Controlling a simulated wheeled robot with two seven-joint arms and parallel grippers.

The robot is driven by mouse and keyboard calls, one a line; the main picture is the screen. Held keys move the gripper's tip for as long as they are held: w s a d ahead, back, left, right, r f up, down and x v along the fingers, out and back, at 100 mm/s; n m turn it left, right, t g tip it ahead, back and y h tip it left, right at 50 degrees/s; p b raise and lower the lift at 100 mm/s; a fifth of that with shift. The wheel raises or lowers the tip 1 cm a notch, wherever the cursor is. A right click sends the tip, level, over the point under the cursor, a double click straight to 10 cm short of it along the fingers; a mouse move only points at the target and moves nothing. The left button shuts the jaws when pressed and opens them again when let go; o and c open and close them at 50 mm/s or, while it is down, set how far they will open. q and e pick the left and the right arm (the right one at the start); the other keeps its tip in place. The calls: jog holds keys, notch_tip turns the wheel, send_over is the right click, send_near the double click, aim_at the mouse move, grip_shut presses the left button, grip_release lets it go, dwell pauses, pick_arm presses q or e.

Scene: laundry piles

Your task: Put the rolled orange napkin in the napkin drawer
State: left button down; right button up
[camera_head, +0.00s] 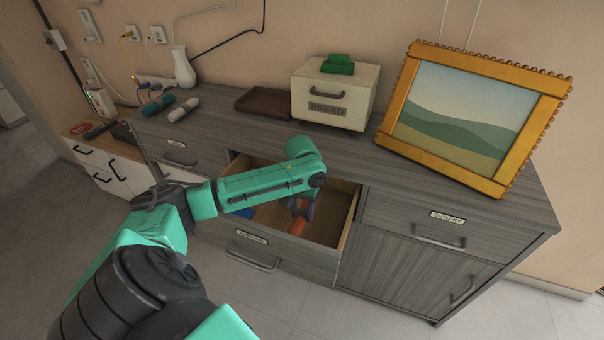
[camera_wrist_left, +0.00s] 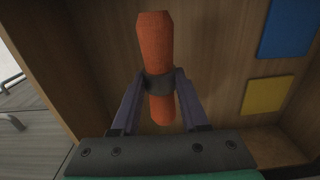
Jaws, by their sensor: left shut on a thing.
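The rolled orange napkin (camera_head: 297,226), with a dark band around its middle, is inside the open drawer (camera_head: 322,258) in the head view. The label on the drawer's front is too small to read surely. My left gripper (camera_head: 302,207) reaches down into the drawer and is shut on the napkin. In the left wrist view the napkin (camera_wrist_left: 154,42) sits between the fingers of my left gripper (camera_wrist_left: 160,84), gripped at the band, with the wooden drawer bottom behind it. Whether it touches the bottom is unclear. My arm hides part of the drawer. My right gripper is not in view.
A flat blue piece (camera_wrist_left: 287,27) and a yellow one (camera_wrist_left: 268,95) lie in the drawer. On the counter are teal (camera_head: 158,105) and grey (camera_head: 184,109) rolls, a white vase (camera_head: 184,70), a brown tray (camera_head: 264,102), a bread box (camera_head: 330,95) and a gold picture frame (camera_head: 556,92).

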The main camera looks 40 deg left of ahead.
aim_at(302, 222)
pick_arm(q)
notch_tip(302, 222, down, 4)
jog(key=shift+f+b, duration=0.25)
jog(key=shift+b, duration=0.15)
jog(key=shift+c, duration=2.1)
grip_release()
notch_tip(302, 222, up, 12)
jog(key=shift+r+p, duration=0.1)
jog(key=shift+p, duration=0.95)
jog(key=shift+r, duration=0.1)
